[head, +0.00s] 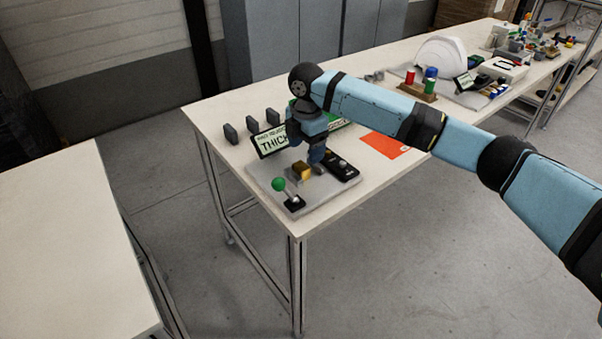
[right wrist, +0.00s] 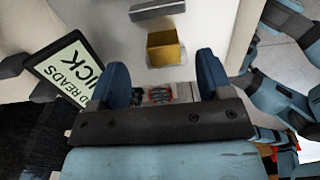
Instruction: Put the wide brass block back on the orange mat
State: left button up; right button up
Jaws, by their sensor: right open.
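The brass block (head: 302,171) stands on a grey plate (head: 262,176) near the front corner of the table. My right gripper (head: 308,158) is above and close to it, pointing down. In the right wrist view the brass block (right wrist: 166,50) lies just beyond the open fingertips (right wrist: 164,68), roughly centred between them and not gripped. The orange mat (head: 385,146) lies flat on the table to the right of the plate, partly behind my right arm; its visible part is bare. My left gripper is not in view.
A display reading "THICK" (head: 274,142) stands behind the plate. A green-knobbed lever (head: 282,186) and a black control box (head: 341,168) flank the block. Several dark upright pieces (head: 252,124) stand at the back left. A white helmet shell (head: 442,58) stands farther along.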

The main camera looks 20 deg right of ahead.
aim_at(306, 165)
notch_tip(306, 165, down, 6)
jog(key=shift+s+r+b, duration=0.15)
jog(key=shift+b, duration=0.65)
jog(key=shift+r, duration=0.1)
jog(key=c, duration=1.2)
